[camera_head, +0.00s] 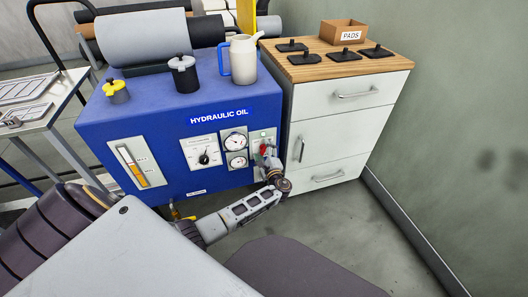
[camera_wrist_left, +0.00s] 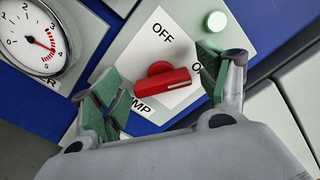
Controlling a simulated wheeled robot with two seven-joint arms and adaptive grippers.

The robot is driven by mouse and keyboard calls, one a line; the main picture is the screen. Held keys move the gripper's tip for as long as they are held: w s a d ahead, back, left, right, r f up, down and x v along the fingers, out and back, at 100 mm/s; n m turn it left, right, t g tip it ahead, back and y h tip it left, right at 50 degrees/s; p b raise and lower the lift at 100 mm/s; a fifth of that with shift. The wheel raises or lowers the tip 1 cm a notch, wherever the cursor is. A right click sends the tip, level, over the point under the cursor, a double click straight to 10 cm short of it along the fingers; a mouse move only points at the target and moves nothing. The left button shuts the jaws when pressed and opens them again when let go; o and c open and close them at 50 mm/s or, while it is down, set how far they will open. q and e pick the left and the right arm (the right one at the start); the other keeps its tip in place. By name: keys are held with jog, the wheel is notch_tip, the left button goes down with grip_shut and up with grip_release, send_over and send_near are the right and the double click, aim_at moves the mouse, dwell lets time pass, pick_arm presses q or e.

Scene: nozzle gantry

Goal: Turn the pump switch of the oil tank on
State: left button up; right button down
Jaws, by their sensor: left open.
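The blue oil tank (camera_head: 130,125) carries a switch plate at its right front. The red pump switch (camera_head: 263,149) sits there and shows large in the left wrist view (camera_wrist_left: 158,82). Its white-marked end points right, towards a label partly hidden by a finger, and away from OFF. A green lamp (camera_wrist_left: 217,22) is above it; I cannot tell whether it is lit. My left gripper (camera_head: 270,165) is at the plate. In the wrist view the gripper (camera_wrist_left: 156,84) is open, its green-padded fingers on either side of the switch, apart from it. My right gripper is not in view.
Gauges (camera_head: 236,150) and a selector dial (camera_head: 203,157) lie left of the switch. A white drawer cabinet (camera_head: 340,130) stands close on the right, with black pads (camera_head: 344,56) and a box (camera_head: 343,31) on top. A jug (camera_head: 243,60) stands on the tank.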

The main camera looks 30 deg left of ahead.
pick_arm(q)
jog(key=v, duration=1.2)
dwell(0.9)
